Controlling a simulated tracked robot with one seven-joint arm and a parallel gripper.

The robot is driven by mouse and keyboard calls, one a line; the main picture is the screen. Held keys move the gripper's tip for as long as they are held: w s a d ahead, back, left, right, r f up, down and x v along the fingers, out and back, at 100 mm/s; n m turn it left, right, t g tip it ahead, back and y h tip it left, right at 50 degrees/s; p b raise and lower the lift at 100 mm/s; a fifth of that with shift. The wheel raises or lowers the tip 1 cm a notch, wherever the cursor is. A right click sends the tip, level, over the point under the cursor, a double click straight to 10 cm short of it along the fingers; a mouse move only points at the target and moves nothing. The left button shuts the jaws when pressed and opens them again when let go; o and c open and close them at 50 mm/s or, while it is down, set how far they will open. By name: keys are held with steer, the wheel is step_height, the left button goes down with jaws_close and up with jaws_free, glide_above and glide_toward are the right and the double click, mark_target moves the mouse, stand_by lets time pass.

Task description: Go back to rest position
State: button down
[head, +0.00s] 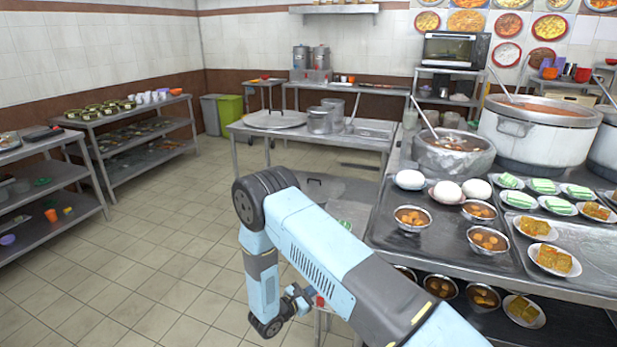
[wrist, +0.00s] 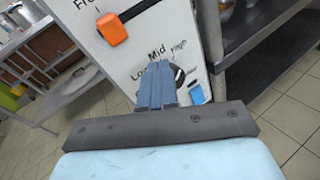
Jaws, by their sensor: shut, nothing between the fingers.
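My gripper (wrist: 157,70) shows in the wrist view, its two blue-grey fingers together with nothing between them. It is in front of a white panel (wrist: 120,60) marked "Low", "Mid" and "High". A dark round knob (wrist: 179,76) shows just right of the fingertips, partly hidden by them. I cannot tell whether the fingers touch the panel. In the head view my light blue arm reaches forward from the lower right and folds down at the elbow; the gripper's fingers cannot be made out there.
The panel has an orange slider (wrist: 112,29) and a blue part (wrist: 196,94). A counter (head: 385,225) with bowls and plates stands right of my arm, with large stockpots (head: 535,130) behind. A metal table (head: 240,127) stands beyond. Tiled floor at left is clear.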

steer(key=s+d+r+m+g+y, duration=0.15)
steer(key=d+r+m+g, duration=0.3)
steer(key=r, duration=0.65)
steer(key=s+d+r+m+g, duration=0.25)
steer(key=d+r+m, duration=0.3)
steer(key=r, duration=0.65)
steer(key=s+d+r+m+g, duration=0.2)
steer(key=d+r+m+g, duration=0.3)
steer(key=r, duration=0.6)
steer(key=s+d+r+m+t+y, duration=0.3)
steer(key=s+r+m+y, duration=0.1)
steer(key=s+r, duration=0.6)
steer(key=s+d+r+m+t+y, duration=0.3)
steer(key=s+r, duration=0.6)
steer(key=s, duration=0.6)
steer(key=m+y, duration=0.2)
steer(key=y, duration=0.1)
steer(key=shift+s+r+y, duration=0.2)
steer(key=shift+r+y, duration=0.15)
